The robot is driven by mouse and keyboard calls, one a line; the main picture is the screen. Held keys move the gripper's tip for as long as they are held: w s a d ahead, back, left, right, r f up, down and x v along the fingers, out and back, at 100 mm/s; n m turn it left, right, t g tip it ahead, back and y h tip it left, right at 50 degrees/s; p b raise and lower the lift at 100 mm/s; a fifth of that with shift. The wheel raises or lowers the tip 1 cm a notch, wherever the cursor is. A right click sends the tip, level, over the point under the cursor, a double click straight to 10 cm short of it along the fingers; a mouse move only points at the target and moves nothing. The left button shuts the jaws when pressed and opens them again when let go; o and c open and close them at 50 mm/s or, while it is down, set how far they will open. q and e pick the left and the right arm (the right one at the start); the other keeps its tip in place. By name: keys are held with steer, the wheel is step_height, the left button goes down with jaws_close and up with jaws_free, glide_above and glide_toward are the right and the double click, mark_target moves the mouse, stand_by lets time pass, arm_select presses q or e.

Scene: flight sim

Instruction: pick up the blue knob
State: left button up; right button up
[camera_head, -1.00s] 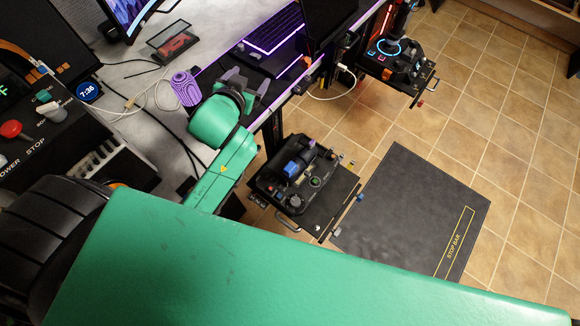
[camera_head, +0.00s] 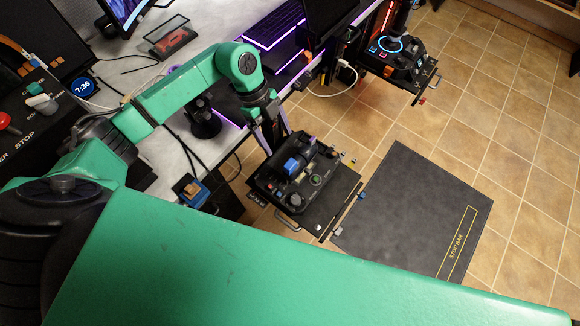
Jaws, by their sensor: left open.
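The blue knob (camera_head: 291,165) sits on top of a black control panel (camera_head: 315,198), mounted low beside the desk. My left arm comes in from the left. Its gripper (camera_head: 273,138) points down, open, just above and left of the blue knob in the picture. The gripper looks empty and apart from the knob, though the dark fingertips are hard to make out against the panel's back edge. My right gripper is not in view.
A second control panel with a joystick (camera_head: 395,55) is at the upper right. The desk (camera_head: 130,75) carries a lit keyboard (camera_head: 275,25) and a round clock display (camera_head: 83,87). A dark mat (camera_head: 410,215) lies on the tiled floor. My green arm link covers the bottom.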

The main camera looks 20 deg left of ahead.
mark_target(290, 164)
arm_select(q)
steer(key=b+x, duration=0.8)
steer(key=x, duration=0.4)
steer(key=shift+r+b, duration=0.1)
steer(key=shift+b, duration=0.2)
steer(key=shift+r, duration=0.15)
jaws_close()
